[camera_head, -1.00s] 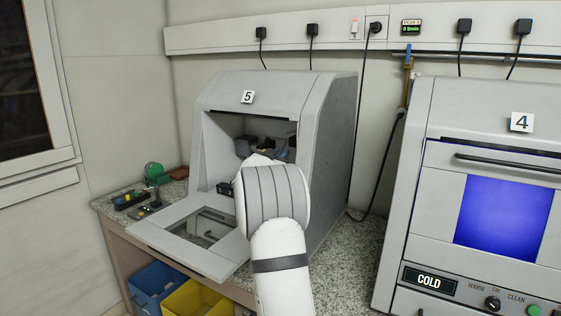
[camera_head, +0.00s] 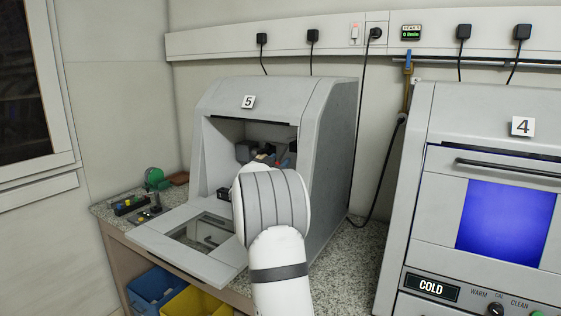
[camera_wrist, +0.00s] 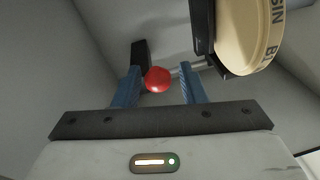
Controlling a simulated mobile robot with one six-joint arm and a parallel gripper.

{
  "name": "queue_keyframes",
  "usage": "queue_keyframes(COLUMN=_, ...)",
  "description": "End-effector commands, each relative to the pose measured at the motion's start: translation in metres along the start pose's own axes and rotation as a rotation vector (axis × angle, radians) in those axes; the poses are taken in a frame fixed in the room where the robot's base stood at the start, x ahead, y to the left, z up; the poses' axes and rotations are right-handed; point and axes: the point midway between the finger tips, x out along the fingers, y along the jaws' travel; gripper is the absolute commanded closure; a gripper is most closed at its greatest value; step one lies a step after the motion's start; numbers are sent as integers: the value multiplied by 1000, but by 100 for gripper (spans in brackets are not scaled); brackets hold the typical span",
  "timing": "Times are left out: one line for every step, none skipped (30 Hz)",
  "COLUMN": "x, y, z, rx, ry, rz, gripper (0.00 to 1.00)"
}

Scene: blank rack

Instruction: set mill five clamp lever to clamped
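Mill five (camera_head: 330,130), a grey cabinet marked "5", has its front door (camera_head: 165,235) folded down and open. My white arm reaches into its chamber and hides much of the inside. In the wrist view, a red ball knob (camera_wrist: 157,80), apparently the clamp lever's end, lies between the blue fingers of my gripper (camera_wrist: 160,70). The fingers are apart, with a gap seen on each side of the knob. A cream disc (camera_wrist: 250,30) with dark lettering, partly reading "SIN", sits in a dark holder (camera_wrist: 203,35) at upper right. The lever's shaft is mostly hidden.
Mill four (camera_head: 420,175), with a blue window and a "COLD" display, stands to the right. Small tools (camera_head: 130,205) and a green round item (camera_head: 154,177) lie on the counter at left. Blue (camera_head: 152,285) and yellow (camera_head: 195,302) bins are below. The chamber walls are close around my gripper.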

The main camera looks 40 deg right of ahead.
Motion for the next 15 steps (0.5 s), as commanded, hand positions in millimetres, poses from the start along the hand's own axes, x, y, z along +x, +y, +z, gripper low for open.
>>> queue_keyframes(x=-10, y=0, z=0, rx=0, ry=0, rz=-2, gripper=62)
queue_keyframes(x=-15, y=-1, z=0, rx=0, ry=0, rz=-2, gripper=62)
queue_keyframes(x=-23, y=-1, z=0, rx=0, ry=0, rz=-3, gripper=62)
queue_keyframes(x=-28, y=-1, z=0, rx=0, ry=0, rz=-3, gripper=62)
queue_keyframes(x=-33, y=-1, z=0, rx=0, ry=0, rz=-2, gripper=62)
queue_keyframes(x=-39, y=-1, z=0, rx=0, ry=1, rz=-2, gripper=62)
queue_keyframes(x=-44, y=-1, z=0, rx=0, ry=0, rz=-3, gripper=62)
queue_keyframes(x=-48, y=-1, z=0, rx=1, ry=0, rz=-3, gripper=62)
queue_keyframes(x=-52, y=-1, z=0, rx=1, ry=0, rz=-2, gripper=62)
queue_keyframes(x=-55, y=-1, z=0, rx=1, ry=1, rz=-1, gripper=62)
queue_keyframes(x=-57, y=0, z=0, rx=1, ry=1, rz=-1, gripper=62)
queue_keyframes(x=-59, y=0, z=0, rx=1, ry=0, rz=-1, gripper=62)
queue_keyframes(x=-61, y=0, z=0, rx=1, ry=0, rz=0, gripper=62)
queue_keyframes(x=-62, y=0, z=1, rx=1, ry=0, rz=0, gripper=62)
queue_keyframes(x=-62, y=0, z=1, rx=0, ry=0, rz=0, gripper=62)
